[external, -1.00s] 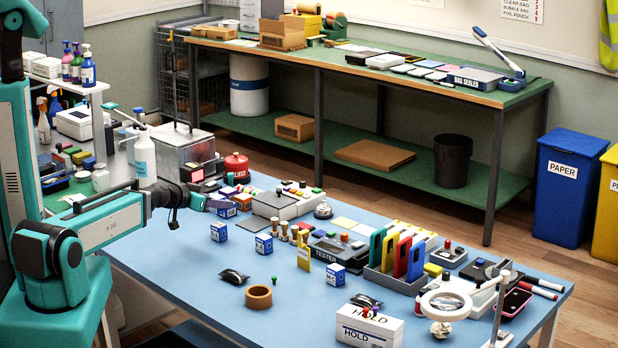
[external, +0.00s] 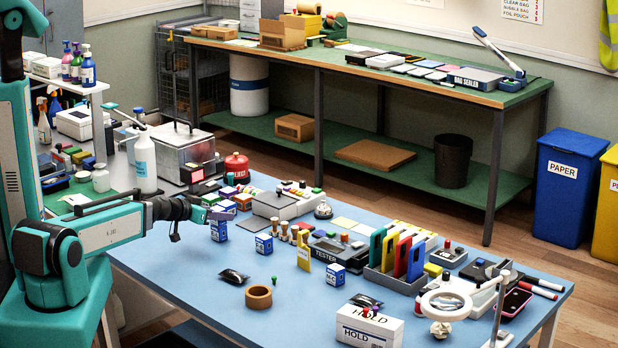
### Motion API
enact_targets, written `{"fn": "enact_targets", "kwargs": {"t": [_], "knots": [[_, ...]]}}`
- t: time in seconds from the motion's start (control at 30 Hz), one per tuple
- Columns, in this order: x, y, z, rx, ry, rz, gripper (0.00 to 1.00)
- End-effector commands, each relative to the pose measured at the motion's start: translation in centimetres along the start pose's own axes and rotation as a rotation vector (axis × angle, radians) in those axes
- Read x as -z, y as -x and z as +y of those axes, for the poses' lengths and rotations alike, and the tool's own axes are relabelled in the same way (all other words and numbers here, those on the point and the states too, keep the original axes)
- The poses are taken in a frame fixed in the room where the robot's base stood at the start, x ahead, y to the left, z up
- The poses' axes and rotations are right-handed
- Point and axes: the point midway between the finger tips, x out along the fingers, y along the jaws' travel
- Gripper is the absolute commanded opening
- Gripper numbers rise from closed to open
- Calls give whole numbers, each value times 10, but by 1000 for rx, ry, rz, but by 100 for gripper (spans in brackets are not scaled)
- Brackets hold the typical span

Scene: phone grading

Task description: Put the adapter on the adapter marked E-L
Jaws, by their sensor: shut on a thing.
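My gripper (external: 214,214) is over the left edge of the blue table, just above a small blue-and-white box-shaped adapter (external: 219,232). It is shut on a small adapter, mostly lost among the fingers and the clutter behind. I cannot tell whether the held piece touches the box below.
A black pouch (external: 233,275) and a brown tape roll (external: 258,297) lie in front. Wooden pegs (external: 284,231) and the tester (external: 327,251) stand to the right. A grey box (external: 279,204) is behind. Bare blue table lies around the front adapters.

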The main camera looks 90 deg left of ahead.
Motion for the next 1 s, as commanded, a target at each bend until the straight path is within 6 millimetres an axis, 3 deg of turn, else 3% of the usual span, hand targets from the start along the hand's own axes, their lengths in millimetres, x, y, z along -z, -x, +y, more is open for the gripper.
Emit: {"fn": "enact_targets", "kwargs": {"t": [0.2,0.23,0.33,0.87,1.0], "knots": [[-3,-1,0,0,0,0,12],[-2,-1,0,0,0,0,39],[-2,-1,0,0,0,0,53],[2,1,0,0,0,0,53],[0,9,0,1,0,1,53]]}}
